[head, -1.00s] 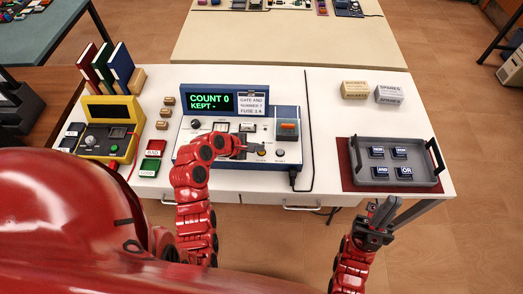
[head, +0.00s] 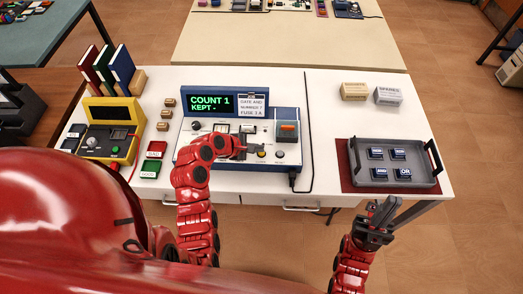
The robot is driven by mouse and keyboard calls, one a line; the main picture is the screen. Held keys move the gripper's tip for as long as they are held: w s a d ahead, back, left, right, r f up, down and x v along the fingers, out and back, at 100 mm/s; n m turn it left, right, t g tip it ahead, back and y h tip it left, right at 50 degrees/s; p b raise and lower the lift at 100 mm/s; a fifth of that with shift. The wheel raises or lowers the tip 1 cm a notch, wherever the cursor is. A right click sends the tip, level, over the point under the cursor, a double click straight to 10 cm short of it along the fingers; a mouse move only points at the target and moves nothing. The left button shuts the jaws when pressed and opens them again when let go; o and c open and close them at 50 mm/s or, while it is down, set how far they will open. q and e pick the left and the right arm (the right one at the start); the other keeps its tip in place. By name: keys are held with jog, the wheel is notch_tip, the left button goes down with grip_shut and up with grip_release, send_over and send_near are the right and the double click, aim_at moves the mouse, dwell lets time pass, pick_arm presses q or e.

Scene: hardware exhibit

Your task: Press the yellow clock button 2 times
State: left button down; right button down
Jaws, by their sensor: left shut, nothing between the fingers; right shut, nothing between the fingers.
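The exhibit console (head: 290,158) stands in the middle of the white table, with a blue display (head: 208,103) reading "COUNT 1" and "KEPT -". A small yellow button (head: 261,154) shows on its front panel. A pale button (head: 280,154) lies to its right. My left gripper (head: 257,148) is shut and empty, with its tips just over the panel at the yellow button. I cannot tell whether they touch it. My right gripper (head: 385,212) is shut and empty, in front of the table's right part, away from the console.
A grey tray (head: 428,178) with several dark blocks sits on a red mat at the right. Two small boxes (head: 354,91) stand behind it. A yellow device (head: 113,103), books (head: 122,65) and red and green trays (head: 150,165) are at the left. A black cable runs beside the console.

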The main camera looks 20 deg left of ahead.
pick_arm(q)
jog(key=shift+r, duration=0.35)
notch_tip(320, 180, up, 5)
jog(key=p, duration=0.4)
jog(key=shift+d, duration=0.1)
dwell(2.5)
